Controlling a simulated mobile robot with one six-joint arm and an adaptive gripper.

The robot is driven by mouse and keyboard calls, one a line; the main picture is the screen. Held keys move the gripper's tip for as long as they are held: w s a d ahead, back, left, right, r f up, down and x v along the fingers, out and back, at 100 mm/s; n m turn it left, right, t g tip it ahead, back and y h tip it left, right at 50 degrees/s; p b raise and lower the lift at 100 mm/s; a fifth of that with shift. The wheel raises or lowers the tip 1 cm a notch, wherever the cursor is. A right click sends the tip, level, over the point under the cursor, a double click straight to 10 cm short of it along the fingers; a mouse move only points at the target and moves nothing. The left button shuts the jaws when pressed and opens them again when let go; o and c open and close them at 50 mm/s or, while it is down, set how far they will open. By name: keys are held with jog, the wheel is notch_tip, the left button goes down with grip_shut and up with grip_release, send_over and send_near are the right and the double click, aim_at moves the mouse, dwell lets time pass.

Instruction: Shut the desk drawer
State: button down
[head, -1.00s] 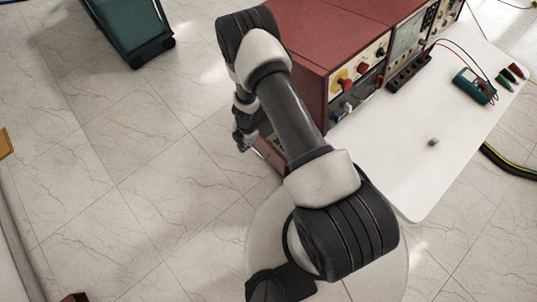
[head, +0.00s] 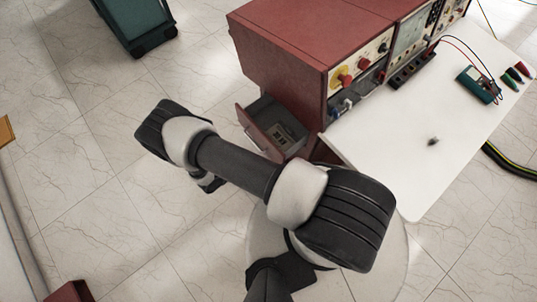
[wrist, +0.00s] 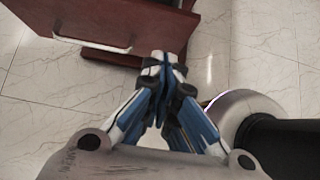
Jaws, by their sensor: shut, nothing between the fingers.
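The desk drawer (head: 268,128) is pulled out from the dark red desk cabinet (head: 285,60) in the head view, with a grey inside and a small item lying in it. In the wrist view the drawer front (wrist: 110,22) with its light handle (wrist: 92,44) is at the upper left. My gripper (wrist: 163,60) is shut and empty, just in front of and below the drawer front's right part in the picture. I cannot tell whether it touches the drawer. In the head view my gripper is mostly hidden under my arm.
A white tabletop (head: 400,150) adjoins the cabinet at right, with a teal multimeter (head: 478,85) and a small grey item on it. A green bin (head: 138,25) stands at the upper left.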

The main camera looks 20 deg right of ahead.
jog(key=w+d+f+b, duration=0.1)
jog(key=w+d+f, duration=0.1)
jog(key=d, duration=0.4)
jog(key=shift+w+d+f, duration=0.15)
jog(key=shift+d+f, duration=0.25)
jog(key=shift+f, duration=0.2)
